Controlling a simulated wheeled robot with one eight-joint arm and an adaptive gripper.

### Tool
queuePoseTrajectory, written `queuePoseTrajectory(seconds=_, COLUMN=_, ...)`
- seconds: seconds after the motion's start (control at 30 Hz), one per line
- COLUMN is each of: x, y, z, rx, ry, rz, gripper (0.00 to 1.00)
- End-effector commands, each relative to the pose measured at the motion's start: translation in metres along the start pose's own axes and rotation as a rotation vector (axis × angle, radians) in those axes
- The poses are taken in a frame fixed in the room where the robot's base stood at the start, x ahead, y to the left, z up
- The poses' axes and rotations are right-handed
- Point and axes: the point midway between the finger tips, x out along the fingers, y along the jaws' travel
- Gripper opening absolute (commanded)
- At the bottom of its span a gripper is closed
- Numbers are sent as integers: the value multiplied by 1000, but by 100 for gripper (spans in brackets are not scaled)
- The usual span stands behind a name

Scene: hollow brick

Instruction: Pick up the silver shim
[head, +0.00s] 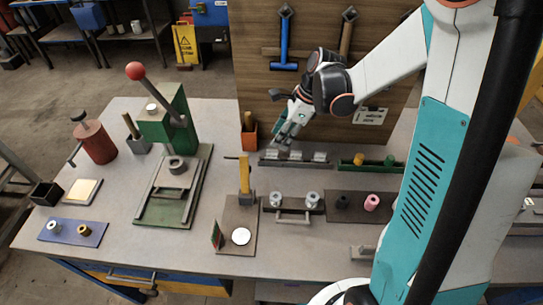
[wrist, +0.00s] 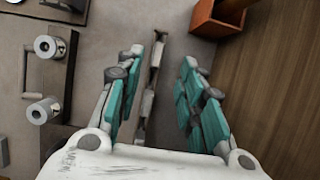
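My gripper (head: 281,143) is above the back of the bench, near the wooden board. In the wrist view its teal-padded fingers (wrist: 163,58) are spread apart, with nothing held between them. Below it is a narrow dark rack (head: 268,162) with several pale silver-grey pieces (head: 298,156). The rack's pale pieces (wrist: 147,103) also show between the fingers in the wrist view, partly hidden by my gripper. I cannot tell for sure which piece is the silver shim. A flat whitish disc (head: 240,236) lies on a brown plate nearer the bench's front.
An orange box (head: 249,138) stands left of the rack, close to the board (head: 385,88). Two silver rollers (head: 312,198) sit on a dark tray in front. Yellow (head: 358,160) and green (head: 390,161) pieces stand to the right. A green press (head: 166,131) is at the left.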

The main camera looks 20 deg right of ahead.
Motion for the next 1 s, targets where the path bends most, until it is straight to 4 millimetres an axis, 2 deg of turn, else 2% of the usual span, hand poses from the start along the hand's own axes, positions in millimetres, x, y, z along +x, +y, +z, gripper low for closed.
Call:
queuePoseTrajectory(seconds=0.03, x=11, y=0, z=-1, rx=-1, ry=0, rz=0, gripper=35)
queuePoseTrajectory(seconds=0.1, x=19, y=0, z=-1, rx=0, ry=0, rz=0, gripper=35)
queuePoseTrajectory(seconds=0.43, x=39, y=1, z=0, rx=-2, ry=1, rz=0, gripper=35)
queuePoseTrajectory(seconds=0.7, x=77, y=3, z=0, rx=-2, ry=1, rz=0, gripper=35)
queuePoseTrajectory(seconds=0.97, x=80, y=3, z=1, rx=-1, ry=1, rz=0, gripper=35)
queuePoseTrajectory(seconds=1.0, x=80, y=3, z=1, rx=-1, ry=1, rz=0, gripper=30)
